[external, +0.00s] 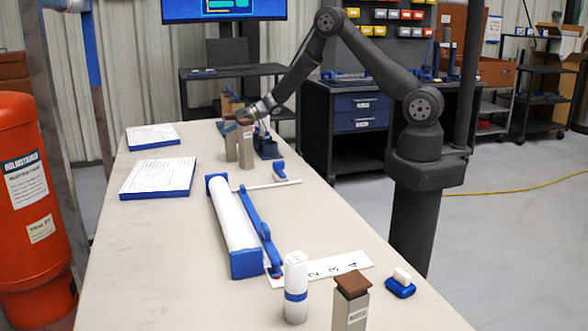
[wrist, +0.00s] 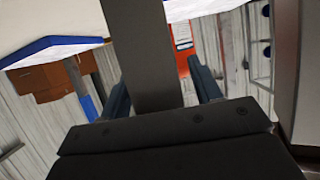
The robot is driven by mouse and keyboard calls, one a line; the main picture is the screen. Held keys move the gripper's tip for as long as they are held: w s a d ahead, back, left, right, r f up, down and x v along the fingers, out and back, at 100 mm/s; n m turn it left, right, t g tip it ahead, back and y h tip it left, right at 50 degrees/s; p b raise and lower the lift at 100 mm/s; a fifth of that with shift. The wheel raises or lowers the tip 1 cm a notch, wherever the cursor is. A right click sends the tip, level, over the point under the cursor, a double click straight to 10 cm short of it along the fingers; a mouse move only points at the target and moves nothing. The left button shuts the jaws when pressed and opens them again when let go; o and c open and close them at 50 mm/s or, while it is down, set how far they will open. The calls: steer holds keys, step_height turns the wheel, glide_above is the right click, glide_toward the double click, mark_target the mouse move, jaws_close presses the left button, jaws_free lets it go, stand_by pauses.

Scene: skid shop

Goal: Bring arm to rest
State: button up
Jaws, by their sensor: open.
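My arm reaches from its post at the right to the far end of the table, bent at the elbow. My gripper (external: 243,117) is at the far end, low beside two grey-brown upright posts; the nearer post (external: 245,148) stands by its tip. In the wrist view my gripper (wrist: 162,90) has its two dark fingers apart, with a grey post (wrist: 143,50) showing between them. I cannot tell whether the fingers touch it. Another grey surface (wrist: 298,70) fills the right edge there.
A white roll in a blue-ended holder (external: 234,222) lies mid-table. Paper pads (external: 158,178) lie at left. A white bottle (external: 296,288), a brown-capped post (external: 350,300) and a numbered strip (external: 330,268) are near the front. A blue block (external: 267,147) stands beside my gripper.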

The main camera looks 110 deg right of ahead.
steer(key=shift+r, duration=1.8)
